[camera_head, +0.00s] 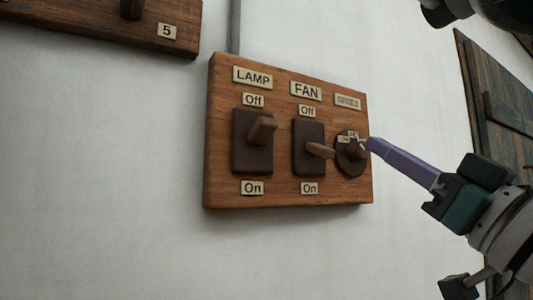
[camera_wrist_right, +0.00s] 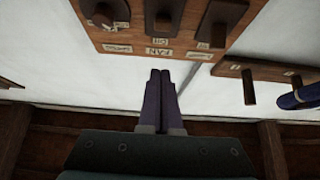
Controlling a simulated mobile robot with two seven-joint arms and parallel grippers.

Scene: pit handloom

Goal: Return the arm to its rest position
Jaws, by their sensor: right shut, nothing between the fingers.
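My right gripper (camera_head: 368,144) comes in from the right in the head view, its purple fingers shut with nothing between them. Its tips appear beside the round dark speed knob (camera_head: 351,160) on the wooden switch panel (camera_head: 225,190); I cannot tell whether they touch it. In the wrist view the closed fingers (camera_wrist_right: 160,74) point at the wall just off the panel's edge (camera_wrist_right: 125,50), apart from the knob. The lamp lever (camera_head: 262,129) tilts up toward Off. The fan lever (camera_head: 320,151) tilts slightly down, toward On. My left gripper is not seen.
A wooden board with a label 5 (camera_head: 167,31) is on the wall at upper left. The wrist view shows a peg rail (camera_wrist_right: 270,72) with a blue item (camera_wrist_right: 300,98). A dark plank structure (camera_head: 490,90) stands at right. Bare wall (camera_head: 100,180) lies left of and below the panel.

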